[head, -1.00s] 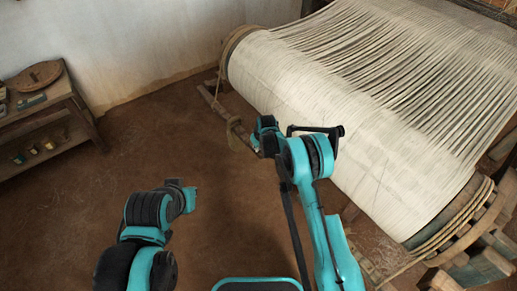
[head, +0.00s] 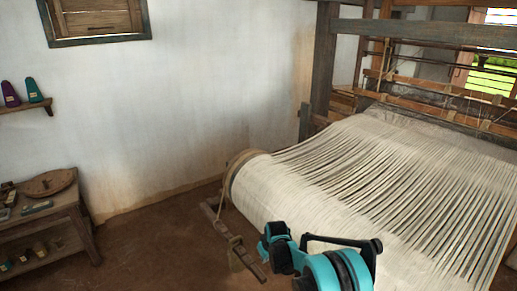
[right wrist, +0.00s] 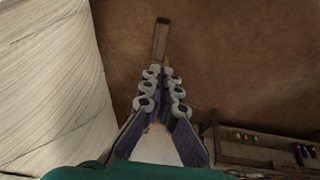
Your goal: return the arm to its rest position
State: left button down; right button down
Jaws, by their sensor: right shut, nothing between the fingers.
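My right arm comes up from the bottom edge of the head view, in front of the loom's warp beam. Its teal and black end is at the lower middle, close to the wooden bar (head: 252,262) with a rope loop. In the right wrist view my right gripper (right wrist: 164,78) is shut and empty, its fingers drawn together. The wooden bar (right wrist: 160,40) shows just beyond the fingertips; I cannot tell whether they touch it. My left gripper is out of view.
The warp beam wound with pale threads (head: 300,205) fills the right side, close to my right arm. The loom frame (head: 322,70) stands behind. A low wooden table (head: 82,225) stands at the left wall. Brown floor (head: 150,255) between is clear.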

jog(key=s+d+r+m, duration=0.1)
jog(key=s+d+r, duration=0.2)
jog(key=s+r, duration=0.3)
jog(key=s+d+r+m+t, duration=0.1)
jog(key=s+d+r, duration=0.2)
jog(key=r, duration=0.4)
jog(key=s+d+r+m, duration=0.1)
jog(key=s+d+r, duration=0.2)
jog(key=s+r, duration=0.3)
jog(key=s+d+r+m+t, duration=0.1)
jog(key=s+d+m, duration=0.1)
jog(key=s, duration=0.8)
jog(key=s+d+r+m+t+h, duration=0.1)
jog(key=s+d, duration=0.3)
jog(key=s, duration=0.6)
jog(key=shift+s+m+h, duration=0.3)
jog(key=shift+s+m, duration=0.1)
jog(key=shift+d, duration=0.1)
